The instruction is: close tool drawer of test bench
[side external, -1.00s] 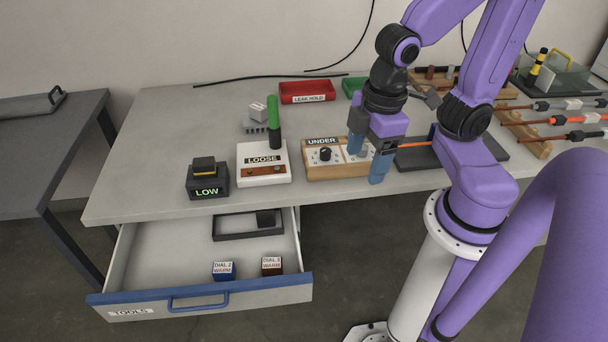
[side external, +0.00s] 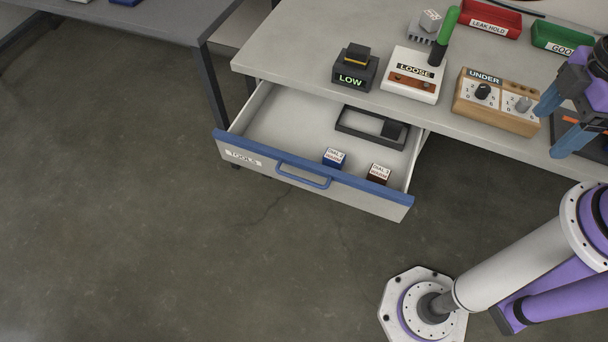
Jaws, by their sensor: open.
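The tool drawer (side external: 283,118) of the test bench stands pulled out below the bench top. It has a blue-edged front with a "TOOLS" label and a blue bar handle (side external: 303,176). My gripper (side external: 561,122) is at the right edge of the view, with its blue fingers apart and nothing seen between them. It is beside the right end of the wooden "UNDER" box (side external: 497,101), well to the right of the drawer and apart from it.
A blue block (side external: 334,157), a dark red block (side external: 378,174) and a black tray (side external: 358,127) lie in the drawer. The "LOW" box (side external: 354,73) and white "LOOSE" box (side external: 412,76) stand on the bench top (side external: 300,45) above. The floor before the drawer is clear.

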